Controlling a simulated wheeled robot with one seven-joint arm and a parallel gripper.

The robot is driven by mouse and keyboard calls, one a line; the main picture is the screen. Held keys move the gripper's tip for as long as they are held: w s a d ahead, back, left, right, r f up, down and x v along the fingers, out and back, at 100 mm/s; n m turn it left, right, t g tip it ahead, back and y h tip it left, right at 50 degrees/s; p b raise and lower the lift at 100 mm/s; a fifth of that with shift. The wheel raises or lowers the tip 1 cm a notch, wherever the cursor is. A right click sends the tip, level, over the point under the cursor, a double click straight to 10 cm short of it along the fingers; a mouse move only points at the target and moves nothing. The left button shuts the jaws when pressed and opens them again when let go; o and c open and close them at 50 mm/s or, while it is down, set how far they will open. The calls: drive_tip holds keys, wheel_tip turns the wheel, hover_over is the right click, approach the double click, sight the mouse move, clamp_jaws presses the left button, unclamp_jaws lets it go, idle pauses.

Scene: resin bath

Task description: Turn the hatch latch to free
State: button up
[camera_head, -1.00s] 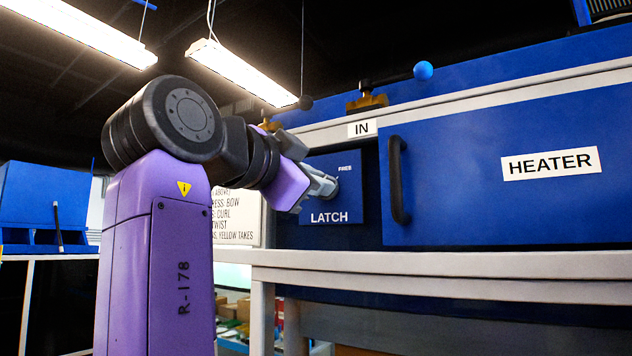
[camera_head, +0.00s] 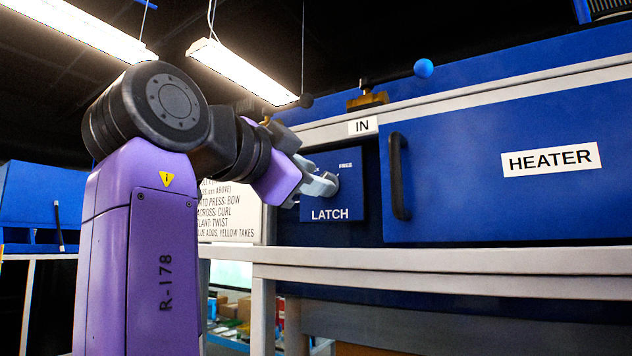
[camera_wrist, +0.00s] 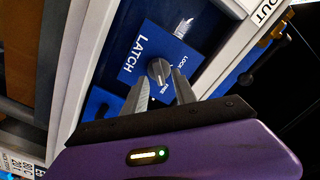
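The blue latch panel (camera_head: 318,205) carries the words LATCH, LOCK and FREE; in the head view my fingers partly cover LOCK. In the wrist view the panel (camera_wrist: 132,68) shows a grey latch knob (camera_wrist: 159,70) with a raised bar. The bar slants towards the lower-right marking, but I cannot tell which end is its pointer. My gripper (camera_wrist: 160,76) is open, with one finger on each side of the knob and a gap visible on both sides. In the head view my gripper (camera_head: 318,184) is at the panel and hides most of the knob.
The blue HEATER hatch (camera_head: 470,190) with a black vertical handle (camera_head: 398,176) is just right of the panel. A pale rail (camera_head: 420,259) runs below. A blue ball-ended lever (camera_head: 423,69) stands above. A white instruction sign (camera_head: 228,212) is left of the panel.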

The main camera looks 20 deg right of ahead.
drive_tip(key=b+v, duration=0.1)
drive_tip(key=v, duration=0.5)
drive_tip(key=shift+b, duration=0.3)
drive_tip(key=shift+s+a, duration=0.1)
drive_tip(key=shift+s, duration=0.05)
